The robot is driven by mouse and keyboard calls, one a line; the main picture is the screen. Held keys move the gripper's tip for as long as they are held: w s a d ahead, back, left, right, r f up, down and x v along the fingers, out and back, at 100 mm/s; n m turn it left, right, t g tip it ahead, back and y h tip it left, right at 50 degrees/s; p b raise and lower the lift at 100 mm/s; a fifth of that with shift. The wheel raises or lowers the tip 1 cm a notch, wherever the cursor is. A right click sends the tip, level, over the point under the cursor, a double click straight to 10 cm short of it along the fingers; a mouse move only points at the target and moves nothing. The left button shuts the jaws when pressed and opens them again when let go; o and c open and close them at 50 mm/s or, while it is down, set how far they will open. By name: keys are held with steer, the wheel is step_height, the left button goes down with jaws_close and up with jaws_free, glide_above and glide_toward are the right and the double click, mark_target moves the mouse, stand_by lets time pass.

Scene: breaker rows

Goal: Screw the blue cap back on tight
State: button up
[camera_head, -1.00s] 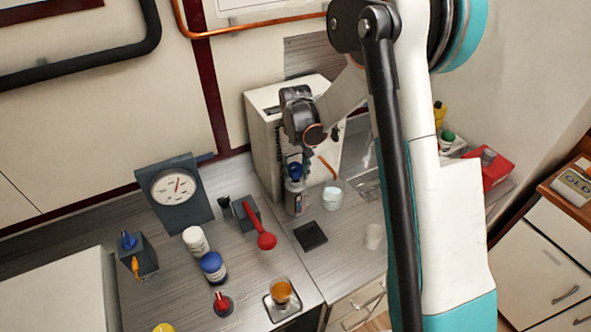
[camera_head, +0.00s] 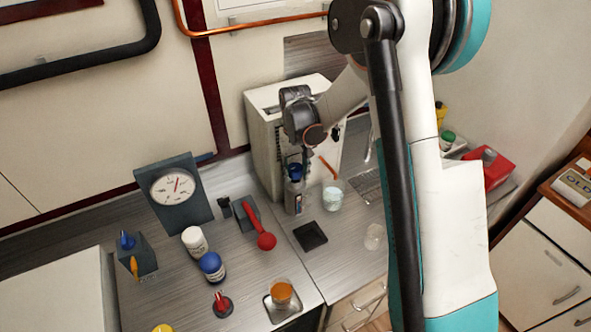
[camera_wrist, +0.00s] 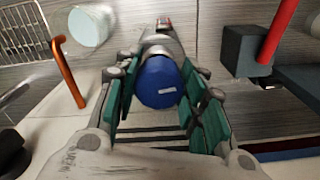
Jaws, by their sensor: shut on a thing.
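The blue cap (camera_wrist: 158,82) sits at the top of a grey bottle (camera_wrist: 163,40) in the wrist view, between the green-padded fingers of my gripper (camera_wrist: 158,98). My gripper is shut on the cap. In the head view the blue cap (camera_head: 295,171) is at the mouth of the upright bottle (camera_head: 294,198), and my gripper (camera_head: 297,158) comes down on it from above. How tightly the cap is seated cannot be told.
A white boxy machine (camera_head: 262,125) stands close behind the bottle. A clear beaker (camera_head: 332,197) with an orange stick is just to its right, and a black square pad (camera_head: 310,236) lies in front. A red-handled lever (camera_head: 266,240) is to the left.

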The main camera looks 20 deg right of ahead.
mark_target(296, 168)
steer(key=shift+f+b, duration=0.7)
steer(key=shift+f, duration=0.2)
steer(key=o, duration=1)
steer(key=shift+r, duration=0.1)
step_height(296, 168, up, 12)
steer(key=shift+f, duration=0.1)
